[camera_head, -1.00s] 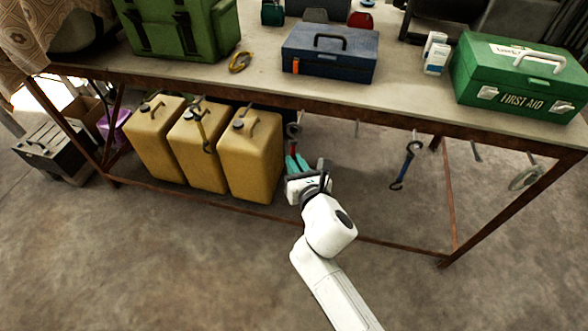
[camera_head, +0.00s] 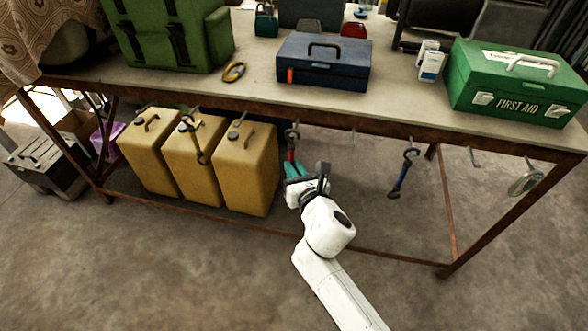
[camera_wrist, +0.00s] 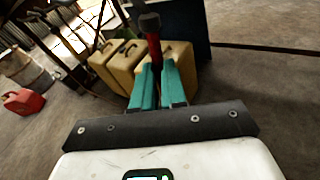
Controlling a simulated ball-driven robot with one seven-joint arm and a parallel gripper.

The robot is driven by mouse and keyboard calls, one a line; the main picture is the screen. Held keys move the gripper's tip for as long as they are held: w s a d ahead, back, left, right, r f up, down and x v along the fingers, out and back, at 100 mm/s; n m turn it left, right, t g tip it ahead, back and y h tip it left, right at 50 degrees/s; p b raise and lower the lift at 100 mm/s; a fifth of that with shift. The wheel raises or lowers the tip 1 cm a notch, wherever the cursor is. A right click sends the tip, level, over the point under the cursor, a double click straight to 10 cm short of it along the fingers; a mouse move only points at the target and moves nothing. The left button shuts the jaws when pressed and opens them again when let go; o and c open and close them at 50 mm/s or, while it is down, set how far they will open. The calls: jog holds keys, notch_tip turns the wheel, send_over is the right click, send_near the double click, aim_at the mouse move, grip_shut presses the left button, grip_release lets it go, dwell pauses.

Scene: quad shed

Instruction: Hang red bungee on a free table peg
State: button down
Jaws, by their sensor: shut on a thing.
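My gripper (camera_head: 294,167) is below the table's front edge, right of the tan jerrycans. Its teal fingers are shut on the red bungee (camera_head: 291,151), which stands upright with its dark hook up near the table edge. In the wrist view the red bungee (camera_wrist: 153,46) rises from between the fingers (camera_wrist: 156,68). I cannot tell whether its hook touches a peg. Along the table (camera_head: 390,124) front edge are bare pegs (camera_head: 352,134) and (camera_head: 475,158).
Tan jerrycans (camera_head: 250,170) stand close left of my gripper under the table. A pale coil (camera_head: 525,182) hangs at the right end. A blue toolbox (camera_head: 322,68) and green first aid box (camera_head: 510,85) sit on the table. The floor in front is clear.

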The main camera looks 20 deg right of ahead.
dwell(0.3)
jog(key=c, duration=1.1)
grip_release()
jog(key=s+r+p, duration=0.1)
jog(key=s+p, duration=0.6)
jog(key=s, duration=0.3)
jog(key=shift+s+a+r, duration=0.2)
jog(key=shift+s+r, duration=0.15)
jog(key=shift+r, duration=0.05)
jog(key=shift+d+p, duration=0.1)
jog(key=shift+p, duration=0.2)
